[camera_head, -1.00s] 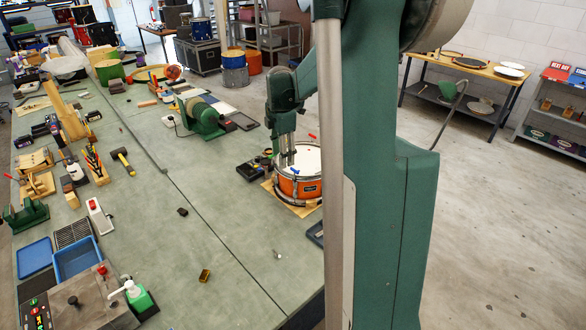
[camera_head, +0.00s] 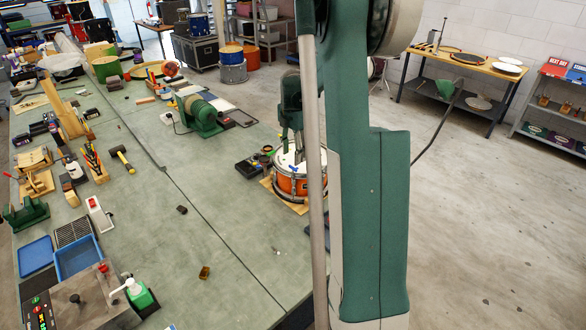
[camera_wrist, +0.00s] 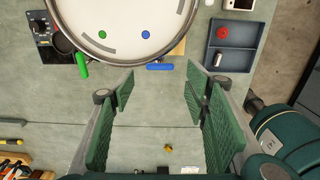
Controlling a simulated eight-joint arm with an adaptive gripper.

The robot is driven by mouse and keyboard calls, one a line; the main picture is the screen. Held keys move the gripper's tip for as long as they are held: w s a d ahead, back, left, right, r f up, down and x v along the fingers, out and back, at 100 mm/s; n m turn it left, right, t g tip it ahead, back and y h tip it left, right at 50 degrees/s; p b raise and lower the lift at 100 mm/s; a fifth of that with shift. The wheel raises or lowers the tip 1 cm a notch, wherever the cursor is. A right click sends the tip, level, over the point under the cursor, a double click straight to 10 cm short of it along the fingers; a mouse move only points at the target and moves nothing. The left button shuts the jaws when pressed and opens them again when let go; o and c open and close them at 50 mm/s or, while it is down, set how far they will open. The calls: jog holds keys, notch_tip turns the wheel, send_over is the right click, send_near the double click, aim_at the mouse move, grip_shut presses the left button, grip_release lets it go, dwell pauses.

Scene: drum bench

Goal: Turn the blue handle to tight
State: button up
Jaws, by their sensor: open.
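The drum with an orange shell (camera_head: 290,187) and white head stands on a wooden board; its near part fills the top of the wrist view (camera_wrist: 125,15). The blue handle (camera_wrist: 160,67) sticks out at the drum's rim, lying crosswise just ahead of my fingertips. A green handle (camera_wrist: 82,65) sits at the rim to its left, pointing down the picture. Green and blue dots with grey arc marks show on the drumhead. My gripper (camera_wrist: 160,76) is open and empty, fingers either side of the blue handle's line; contact cannot be seen. In the head view my arm partly hides drum and gripper.
A dark tray (camera_wrist: 232,45) with a red round piece and a small cylinder lies right of the drum. A black device with a dial (camera_wrist: 42,28) lies left. A green motor-like machine (camera_head: 200,114) stands on the bench beyond. Bench before the drum is mostly clear.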

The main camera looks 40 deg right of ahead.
aim_at(293, 167)
jog(key=shift+f, duration=0.15)
jog(key=shift+f, duration=3.7)
jog(key=shift+c, duration=0.6)
jog(key=c, duration=0.8)
